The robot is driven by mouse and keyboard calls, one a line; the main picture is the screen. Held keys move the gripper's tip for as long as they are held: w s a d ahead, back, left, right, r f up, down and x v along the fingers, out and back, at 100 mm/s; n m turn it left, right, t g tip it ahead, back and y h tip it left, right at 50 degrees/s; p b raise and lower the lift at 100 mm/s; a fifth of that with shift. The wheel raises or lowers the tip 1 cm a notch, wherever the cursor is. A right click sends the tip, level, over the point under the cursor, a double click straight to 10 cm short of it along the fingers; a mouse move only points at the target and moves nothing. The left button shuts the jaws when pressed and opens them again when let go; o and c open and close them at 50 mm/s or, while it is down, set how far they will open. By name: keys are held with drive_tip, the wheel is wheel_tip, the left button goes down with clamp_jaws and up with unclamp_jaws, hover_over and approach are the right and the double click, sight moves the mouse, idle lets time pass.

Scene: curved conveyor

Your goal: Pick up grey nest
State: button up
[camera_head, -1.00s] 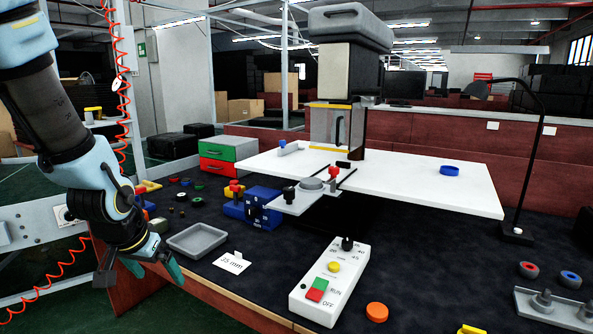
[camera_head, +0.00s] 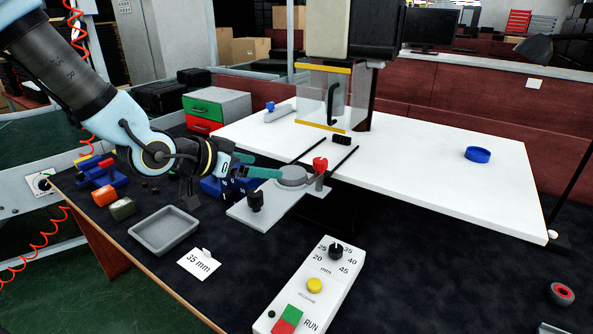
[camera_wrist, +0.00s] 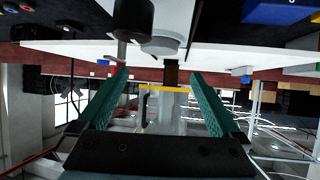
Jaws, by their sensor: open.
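The grey nest (camera_head: 293,178), a round shallow grey piece, sits on the small light-grey plate (camera_head: 248,214) at the front edge of the white table. My gripper (camera_head: 264,166) is open, its teal fingers reaching from the left to beside the nest. In the head view the fingertips overlap or nearly meet the nest's left side; contact cannot be told. In the wrist view, which looks upside down, a grey round piece (camera_wrist: 162,44), apparently the nest, shows beyond and above the open fingertips (camera_wrist: 158,76). Nothing is between the fingers.
A black knob (camera_head: 255,201) and a red knob (camera_head: 320,165) stand close to the nest. The clear guard (camera_head: 325,98) of the press rises behind. A grey tray (camera_head: 164,231), a "35 mm" card (camera_head: 199,263) and a control box (camera_head: 312,295) lie in front.

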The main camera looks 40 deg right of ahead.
sight(292, 172)
drive_tip(key=x, duration=0.5)
drive_tip(key=shift+s+d+f+p, duration=0.1)
drive_tip(key=shift+d+f+p, duration=0.2)
drive_tip(key=shift+d+p, duration=0.15)
drive_tip(key=shift+p+x, duration=0.7)
drive_tip(key=shift+x, duration=1.35)
drive_tip(key=shift+f, duration=0.1)
drive_tip(key=c, duration=1.2)
